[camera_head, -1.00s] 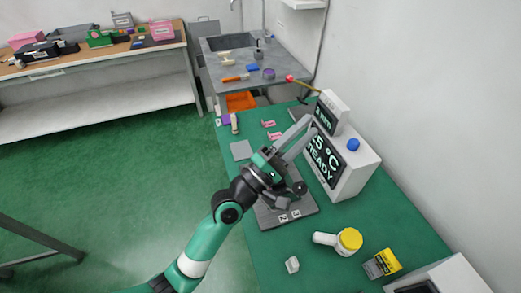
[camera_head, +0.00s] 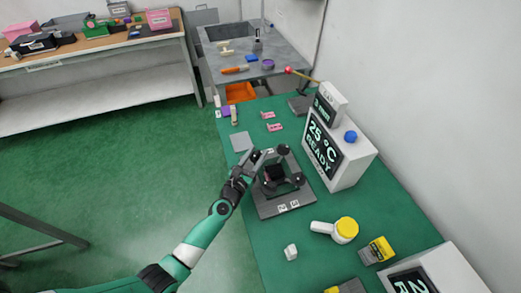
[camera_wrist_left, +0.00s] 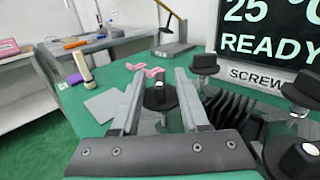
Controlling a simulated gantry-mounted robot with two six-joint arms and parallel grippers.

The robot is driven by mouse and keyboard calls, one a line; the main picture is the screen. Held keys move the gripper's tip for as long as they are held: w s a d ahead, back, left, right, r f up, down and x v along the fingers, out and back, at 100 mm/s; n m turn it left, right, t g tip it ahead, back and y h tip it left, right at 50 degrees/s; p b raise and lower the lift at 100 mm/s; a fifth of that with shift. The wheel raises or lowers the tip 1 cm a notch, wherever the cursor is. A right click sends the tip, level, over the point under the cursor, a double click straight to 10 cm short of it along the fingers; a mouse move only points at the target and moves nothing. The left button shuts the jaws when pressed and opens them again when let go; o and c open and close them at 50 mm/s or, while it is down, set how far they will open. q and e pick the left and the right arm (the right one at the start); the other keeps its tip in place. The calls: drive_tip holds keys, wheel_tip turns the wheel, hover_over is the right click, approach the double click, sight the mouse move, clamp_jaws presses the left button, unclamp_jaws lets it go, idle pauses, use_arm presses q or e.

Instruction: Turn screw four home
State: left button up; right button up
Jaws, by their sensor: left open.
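The screw fixture is a dark grey plate (camera_head: 268,210) on the green table, with a black ribbed block in its middle and black-knobbed screws at its corners. My left gripper (camera_head: 258,157) is over its far left corner. In the left wrist view its open fingers (camera_wrist_left: 160,76) stand apart on either side of a black knob (camera_wrist_left: 160,96); I cannot tell if they touch it. Other black knobs show at the right (camera_wrist_left: 204,64), (camera_wrist_left: 302,90) and lower right (camera_wrist_left: 296,158). Small white labels (camera_head: 288,206) on the plate are too small to read. Which is screw four cannot be told. My right gripper is out of view.
A white display box (camera_head: 338,150) reading 25 °C READY stands close right of the fixture, with a blue knob (camera_head: 350,136) on top. A grey pad (camera_head: 241,142) and pink clips (camera_head: 274,127) lie beyond.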

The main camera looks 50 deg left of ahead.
sight(259, 151)
use_arm(q)
drive_tip(key=shift+b+x, duration=0.4)
drive_tip(key=shift+x, duration=1.15)
drive_tip(key=shift+c, duration=0.2)
clamp_jaws()
